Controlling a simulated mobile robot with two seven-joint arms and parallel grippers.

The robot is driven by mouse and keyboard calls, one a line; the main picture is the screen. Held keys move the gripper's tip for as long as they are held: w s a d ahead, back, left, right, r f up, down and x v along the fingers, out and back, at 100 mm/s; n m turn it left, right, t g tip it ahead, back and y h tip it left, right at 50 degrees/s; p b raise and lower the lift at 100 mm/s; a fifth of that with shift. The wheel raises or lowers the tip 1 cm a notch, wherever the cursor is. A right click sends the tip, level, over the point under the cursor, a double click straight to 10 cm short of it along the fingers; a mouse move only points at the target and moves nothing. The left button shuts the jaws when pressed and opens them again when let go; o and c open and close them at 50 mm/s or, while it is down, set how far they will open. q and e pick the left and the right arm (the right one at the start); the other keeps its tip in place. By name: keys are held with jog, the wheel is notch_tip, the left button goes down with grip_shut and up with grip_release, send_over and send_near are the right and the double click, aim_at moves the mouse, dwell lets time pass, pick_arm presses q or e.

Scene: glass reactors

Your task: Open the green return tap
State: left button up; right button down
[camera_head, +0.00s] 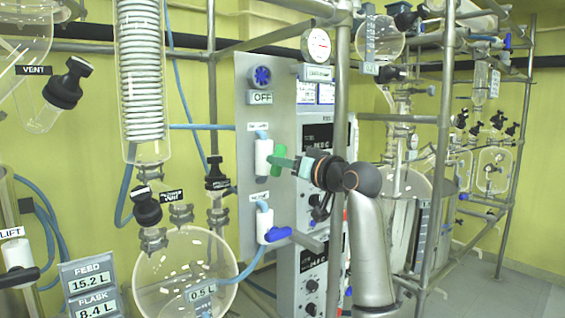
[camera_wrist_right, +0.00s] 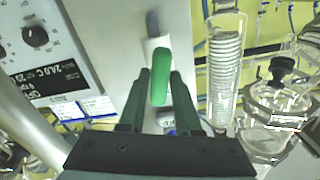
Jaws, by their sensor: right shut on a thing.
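The green return tap has a green handle (camera_head: 277,160) beside a white valve body (camera_head: 263,156) on the grey panel. The handle stands roughly upright in the head view. A blue hose comes out of the top of the valve body. My right gripper (camera_head: 288,163) reaches in from the right and is shut on the green handle. In the right wrist view, the green handle (camera_wrist_right: 159,65) sits between the two dark green fingers of my right gripper (camera_wrist_right: 161,82). My left gripper is not in view.
A second tap with a blue handle (camera_head: 278,235) is lower on the panel. A knob (camera_head: 262,76) with an OFF display is above. A metal post (camera_head: 341,95) rises close to my right wrist. A round glass flask (camera_head: 185,275) hangs at the lower left.

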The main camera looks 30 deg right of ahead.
jog(key=shift+n, duration=1.5)
jog(key=c, duration=0.7)
grip_release()
jog(key=s+b, duration=0.1)
jog(key=s, duration=0.3)
jog(key=s+b, duration=0.1)
jog(key=s, duration=0.3)
jog(key=s+d+b, duration=0.1)
jog(key=s, duration=0.3)
jog(key=shift+s, duration=0.3)
